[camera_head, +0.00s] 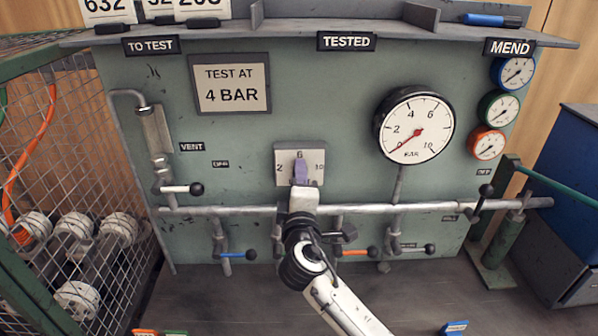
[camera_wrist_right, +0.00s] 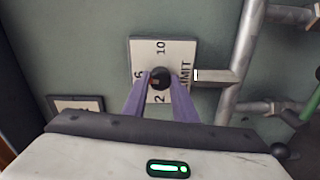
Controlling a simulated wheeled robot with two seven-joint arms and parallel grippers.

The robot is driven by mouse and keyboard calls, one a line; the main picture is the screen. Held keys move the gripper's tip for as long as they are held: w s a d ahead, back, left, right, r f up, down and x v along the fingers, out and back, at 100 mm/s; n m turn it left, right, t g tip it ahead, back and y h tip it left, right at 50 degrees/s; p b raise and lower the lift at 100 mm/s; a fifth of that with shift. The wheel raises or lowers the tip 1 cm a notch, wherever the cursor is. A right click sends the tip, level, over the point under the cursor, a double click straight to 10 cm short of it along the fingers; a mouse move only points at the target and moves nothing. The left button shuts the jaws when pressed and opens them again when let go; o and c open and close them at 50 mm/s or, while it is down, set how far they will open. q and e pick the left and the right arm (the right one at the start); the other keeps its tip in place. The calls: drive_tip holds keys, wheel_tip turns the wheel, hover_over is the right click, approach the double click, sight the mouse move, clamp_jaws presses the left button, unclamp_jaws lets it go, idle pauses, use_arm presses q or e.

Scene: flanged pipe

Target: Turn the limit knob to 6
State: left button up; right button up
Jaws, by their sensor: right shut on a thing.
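The limit knob (camera_wrist_right: 161,77) is a small dark round knob on a white plate (camera_head: 314,158) marked 2, 6 and 10, in the middle of the green panel. The plate also shows turned sideways in the right wrist view (camera_wrist_right: 176,50), with part of the word LIMIT. My right gripper (camera_head: 300,172) reaches up to the plate, its purple fingers in front of it. In the right wrist view the fingers (camera_wrist_right: 160,84) stand on both sides of the knob, shut on it. The knob's pointer cannot be made out, so its setting is unclear. My left gripper is not in view.
A pressure gauge (camera_head: 416,125) right of the knob has its red needle near 0. A horizontal pipe (camera_head: 370,209) with several levers runs below. A wire cage (camera_head: 75,150) stands left, and a green-railed stand (camera_head: 500,240) right.

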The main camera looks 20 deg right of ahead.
drive_tip(key=shift+n, duration=0.5)
drive_tip(key=o, duration=1)
drive_tip(key=shift+o, duration=0.2)
drive_tip(key=b+v, duration=0.1)
drive_tip(key=v, duration=0.9)
